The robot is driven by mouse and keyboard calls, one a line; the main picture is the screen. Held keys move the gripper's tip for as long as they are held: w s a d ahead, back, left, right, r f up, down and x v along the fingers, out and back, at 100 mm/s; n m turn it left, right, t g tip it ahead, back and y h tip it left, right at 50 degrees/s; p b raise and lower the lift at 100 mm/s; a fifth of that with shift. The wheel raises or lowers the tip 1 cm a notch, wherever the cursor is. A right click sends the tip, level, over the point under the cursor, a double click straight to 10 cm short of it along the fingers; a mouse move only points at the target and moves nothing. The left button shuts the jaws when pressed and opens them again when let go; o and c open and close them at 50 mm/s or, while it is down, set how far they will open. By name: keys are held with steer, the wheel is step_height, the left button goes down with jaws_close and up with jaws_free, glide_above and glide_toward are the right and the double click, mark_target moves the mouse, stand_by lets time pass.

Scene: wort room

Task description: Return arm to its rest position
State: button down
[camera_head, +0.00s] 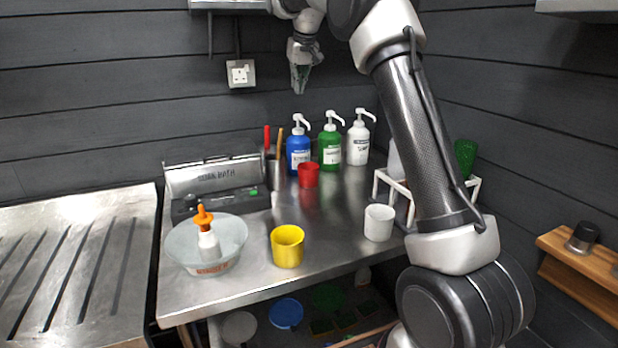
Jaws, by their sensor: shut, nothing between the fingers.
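My gripper (300,78) hangs in the air in front of the dark back wall, above the far side of the steel table (335,225). It points down, its fingers are shut, and nothing is between them. My arm rises from the lower right, runs up past the right part of the table and leaves the top of the view before coming back down to the gripper. The gripper is well above the pump bottles and apart from everything on the table. My arm hides part of the white rack (383,182) at the right.
Blue (298,152), green (330,148) and white (358,143) pump bottles stand at the back. Red (308,175), yellow (287,246) and white (379,223) cups stand nearer. A clear bowl (183,252) holds an orange-topped bottle (207,240). A wall socket (241,74) is left of the gripper.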

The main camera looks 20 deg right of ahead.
steer(key=shift+r, duration=0.15)
steer(key=s+d+r, duration=0.2)
steer(key=s, duration=1.2)
steer(key=s+d+r, duration=0.1)
steer(key=s+r, duration=0.1)
steer(key=s, duration=1.1)
steer(key=s+f, duration=0.7)
steer(key=s, duration=0.5)
steer(key=s+d+f, duration=0.1)
steer(key=s+f, duration=0.5)
steer(key=s, duration=0.7)
steer(key=shift+d+f, duration=0.2)
steer(key=shift+f, duration=0.15)
